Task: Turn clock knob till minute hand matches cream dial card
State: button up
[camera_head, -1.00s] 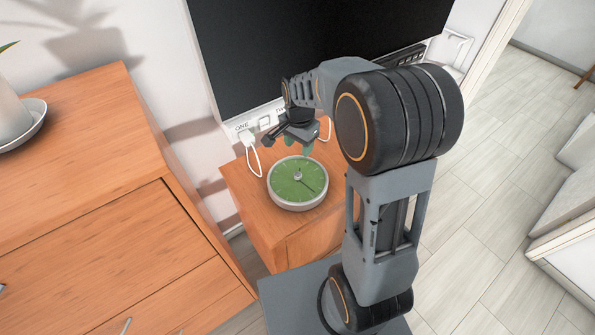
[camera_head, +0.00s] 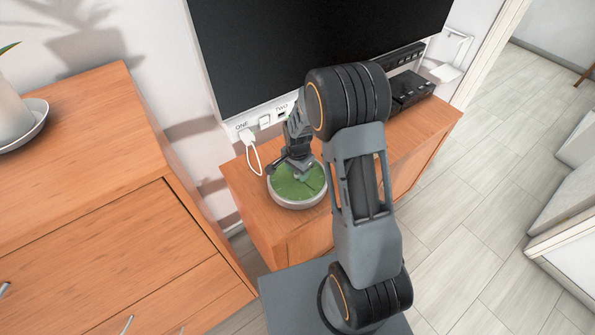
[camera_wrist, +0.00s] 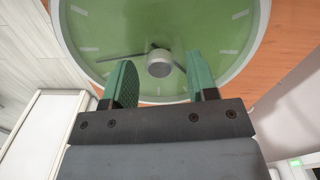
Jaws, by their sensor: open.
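The clock (camera_head: 299,192) is a round green dial with a pale rim, lying on the low wooden cabinet in the head view. In the wrist view the clock face (camera_wrist: 196,28) fills the upper part, with pale marks around its edge. Its silver knob (camera_wrist: 159,64) stands at the centre, with dark hands beside it, one pointing left. My gripper (camera_wrist: 163,84) is open, its green-padded fingers on either side of the knob's near side, apart from it. In the head view my gripper (camera_head: 288,173) hangs over the dial and hides its centre. I see no cream dial card.
A large black screen (camera_head: 310,45) stands behind the cabinet (camera_head: 420,130). A white plug and cable (camera_head: 249,142) are at the wall, left of the clock. Black boxes (camera_head: 408,88) stand at the cabinet's far right. A wooden dresser (camera_head: 85,165) is at left.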

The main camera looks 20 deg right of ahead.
jog(key=shift+f, duration=0.35)
jog(key=c, duration=0.9)
jog(key=shift+c, duration=0.2)
jog(key=shift+n, duration=0.3)
